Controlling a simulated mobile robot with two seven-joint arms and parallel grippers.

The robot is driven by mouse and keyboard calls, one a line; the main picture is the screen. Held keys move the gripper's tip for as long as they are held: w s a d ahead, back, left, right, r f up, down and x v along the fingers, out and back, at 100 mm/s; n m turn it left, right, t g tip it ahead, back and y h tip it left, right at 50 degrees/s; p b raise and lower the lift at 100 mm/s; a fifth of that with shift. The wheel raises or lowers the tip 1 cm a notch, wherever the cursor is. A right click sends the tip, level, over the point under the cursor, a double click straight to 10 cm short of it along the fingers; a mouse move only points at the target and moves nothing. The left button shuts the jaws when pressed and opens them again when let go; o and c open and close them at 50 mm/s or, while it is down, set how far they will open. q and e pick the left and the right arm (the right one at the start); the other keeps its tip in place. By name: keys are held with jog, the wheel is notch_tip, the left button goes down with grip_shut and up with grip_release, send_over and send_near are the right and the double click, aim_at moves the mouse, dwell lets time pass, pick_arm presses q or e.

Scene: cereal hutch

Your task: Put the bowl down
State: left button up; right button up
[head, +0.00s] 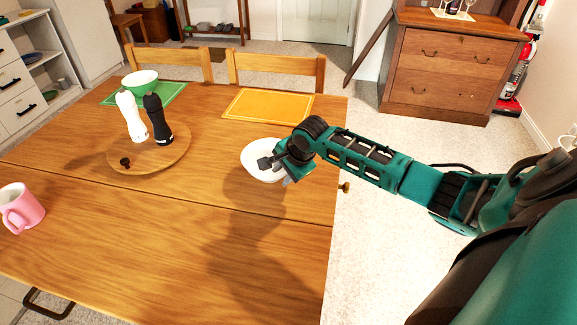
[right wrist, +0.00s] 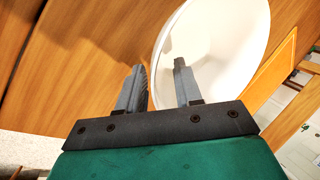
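The white bowl (head: 254,169) is upright at the right side of the wooden table, just in front of the yellow placemat. It looks to be resting on the tabletop. My right gripper (head: 276,172) is at the bowl's right side. In the right wrist view the fingers (right wrist: 161,90) stand apart, with the rim of the bowl (right wrist: 225,50) between them, one finger outside and one over the inside. A gap shows between the fingers, so they do not pinch the rim. My left gripper is not in view.
The yellow placemat (head: 268,105) lies behind the bowl. A round wooden board (head: 175,158) with white (head: 131,117) and black (head: 157,119) mills stands to the left. The table's front middle is clear.

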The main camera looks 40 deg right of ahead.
jog(key=p+v, duration=0.2)
jog(key=v, duration=0.9)
jog(key=shift+s+r, duration=0.15)
jog(key=shift+r, duration=0.25)
